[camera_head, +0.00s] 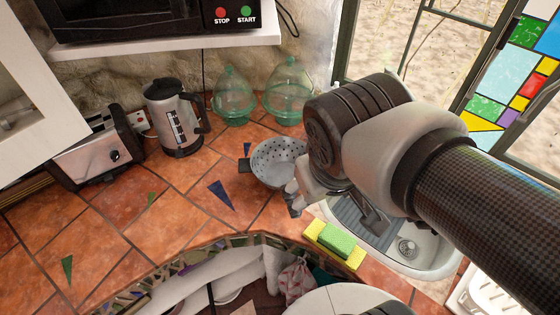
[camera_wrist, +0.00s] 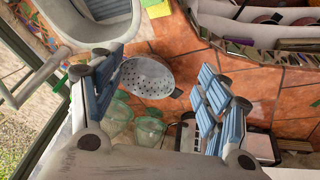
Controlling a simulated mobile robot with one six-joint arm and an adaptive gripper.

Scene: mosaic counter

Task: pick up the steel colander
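The steel colander (camera_head: 273,160), a round perforated bowl with dark handles, stands on the terracotta tile counter. My arm and gripper hide its right side in the head view. My gripper (camera_head: 332,207) is just right of it and above the counter, near the sink. In the wrist view, my gripper (camera_wrist: 152,68) is open with its blue-padded fingers spread wide. The colander (camera_wrist: 146,77) shows in the gap between them, beyond the fingertips. Nothing is held; I see no contact with the colander.
Two green glass jars (camera_head: 235,97) stand behind the colander. A steel kettle (camera_head: 175,118) and a toaster (camera_head: 97,153) are to the left. A green and yellow sponge (camera_head: 335,242) lies at the front edge beside the sink (camera_head: 432,256). Tiles left of the colander are clear.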

